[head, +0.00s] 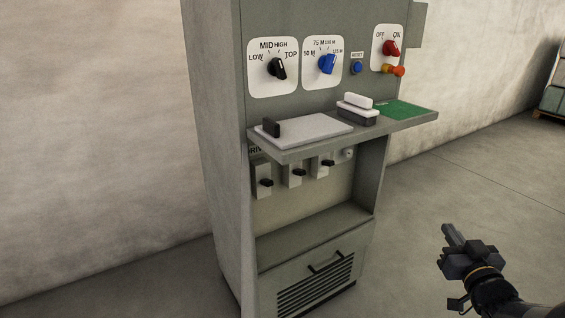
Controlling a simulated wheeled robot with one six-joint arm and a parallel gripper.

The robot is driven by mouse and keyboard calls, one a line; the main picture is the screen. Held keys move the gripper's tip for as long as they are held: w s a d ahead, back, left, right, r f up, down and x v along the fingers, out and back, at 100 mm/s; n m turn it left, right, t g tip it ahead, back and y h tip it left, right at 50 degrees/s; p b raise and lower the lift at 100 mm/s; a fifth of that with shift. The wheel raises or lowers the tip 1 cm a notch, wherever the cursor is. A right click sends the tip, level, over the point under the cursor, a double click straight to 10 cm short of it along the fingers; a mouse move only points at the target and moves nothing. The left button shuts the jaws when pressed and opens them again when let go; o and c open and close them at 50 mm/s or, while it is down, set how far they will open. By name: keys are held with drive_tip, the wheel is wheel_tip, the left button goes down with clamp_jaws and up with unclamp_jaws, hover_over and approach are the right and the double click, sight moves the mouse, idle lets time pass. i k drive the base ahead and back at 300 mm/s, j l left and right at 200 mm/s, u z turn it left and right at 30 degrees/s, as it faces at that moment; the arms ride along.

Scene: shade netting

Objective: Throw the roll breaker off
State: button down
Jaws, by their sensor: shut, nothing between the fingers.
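Three breakers sit in a row on the grey cabinet's recessed panel below the shelf: a left one (261,170), a middle one (291,169) and a right one (321,160). Each is a pale plate with a black lever sticking out. A partly covered label, reading roughly "RIV", shows above the left breaker. The shelf hides any other labels, so I cannot tell which is the roll breaker. I cannot tell the lever positions either. My gripper (449,234) is shut and empty, to the right of the cabinet, well apart from the breakers.
The shelf (285,155) juts out above the breakers, holding a grey plate, a white-and-dark block (357,108) and a green mat (405,111). Knobs, including a red one (391,48), are above. A handled vent drawer (318,278) is below.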

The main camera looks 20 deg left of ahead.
sight(299, 172)
drive_tip(key=i+u, duration=0.55)
drive_tip(key=u, duration=0.15)
drive_tip(key=i+l+u, duration=0.2)
drive_tip(key=u, duration=0.2)
drive_tip(key=i, duration=0.05)
